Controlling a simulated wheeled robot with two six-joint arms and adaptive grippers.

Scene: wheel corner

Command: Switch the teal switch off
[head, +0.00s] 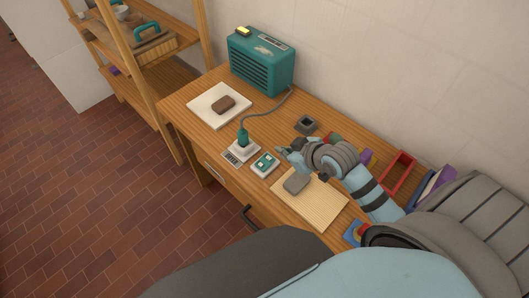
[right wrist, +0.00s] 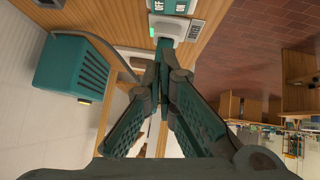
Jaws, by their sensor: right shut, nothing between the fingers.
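The teal switch (head: 264,164) lies on the desk near its front edge, beside the white socket with a teal plug (head: 242,137). I cannot tell which way the switch is set. My right gripper (head: 281,151) is shut and empty, a little to the right of and beyond the switch in the head view; the gap is unclear. It also shows in the right wrist view (right wrist: 164,60). My left gripper is out of view.
A teal radio-like box (head: 261,62) stands at the back, its cable running to the plug. A white board (head: 198,106) holds a brown block (head: 223,104). A straw mat (head: 322,212) holds a grey block (head: 296,182). A red frame (head: 398,172) stands at right.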

